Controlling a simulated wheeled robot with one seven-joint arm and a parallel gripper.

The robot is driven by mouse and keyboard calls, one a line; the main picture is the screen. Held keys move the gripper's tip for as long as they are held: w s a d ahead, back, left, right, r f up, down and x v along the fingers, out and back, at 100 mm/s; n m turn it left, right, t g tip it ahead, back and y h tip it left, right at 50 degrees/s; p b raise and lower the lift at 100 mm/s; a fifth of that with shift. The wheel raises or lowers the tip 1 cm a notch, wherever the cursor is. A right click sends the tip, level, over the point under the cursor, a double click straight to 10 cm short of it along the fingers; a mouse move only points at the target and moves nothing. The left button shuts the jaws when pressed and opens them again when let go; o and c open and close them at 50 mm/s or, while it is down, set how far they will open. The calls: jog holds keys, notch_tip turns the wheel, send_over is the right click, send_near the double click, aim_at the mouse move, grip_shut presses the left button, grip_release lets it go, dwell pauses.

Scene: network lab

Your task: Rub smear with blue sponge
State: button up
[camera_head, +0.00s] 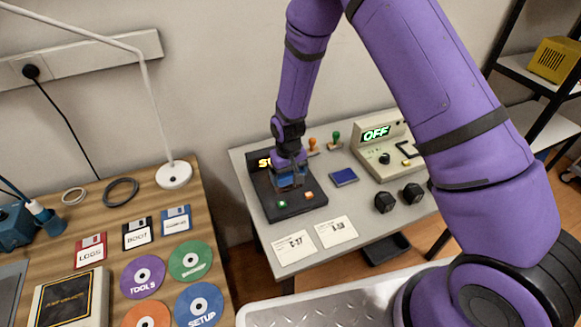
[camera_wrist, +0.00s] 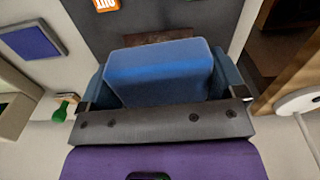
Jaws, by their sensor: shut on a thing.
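My gripper (camera_head: 289,180) is over a dark panel (camera_head: 308,211) on the grey table, pointing down. In the wrist view my gripper (camera_wrist: 162,82) is shut on a blue sponge (camera_wrist: 160,72), a finger on each side of it. A little of the sponge's blue shows between the fingers in the head view. A dull reddish-brown smear (camera_wrist: 158,36) shows on the dark panel just beyond the sponge's edge. The sponge hides part of it. I cannot tell whether the sponge touches the panel.
The panel has a green button (camera_head: 283,204), an orange button (camera_head: 309,195) and a partly hidden lit display (camera_head: 264,161). A blue pad (camera_head: 343,177), two stamps, an "OFF" device (camera_head: 378,150), black knobs and two cards (camera_head: 294,248) surround it. A wooden desk (camera_head: 208,235) with discs stands left.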

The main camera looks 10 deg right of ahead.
jog(key=shift+r, duration=1.7)
